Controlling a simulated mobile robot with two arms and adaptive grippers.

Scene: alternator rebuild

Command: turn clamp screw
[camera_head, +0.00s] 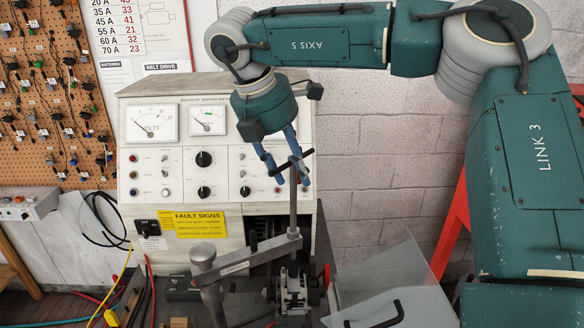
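The clamp screw (293,207) stands upright, with a dark cross-bar handle (293,163) at its top. My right gripper (291,181) points down over the screw from above. Its two blue fingers are apart, one on each side of the screw's top, and reach down to the cross-bar. A gap shows between the fingers; whether either touches the bar I cannot tell. My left gripper is not in view.
A test panel (135,185) with two meters and knobs stands close behind the screw. A clear sheet guard with a black handle (386,318) is at the lower right. Coloured cables (110,290) lie at the lower left. A pegboard (45,100) hangs at the left.

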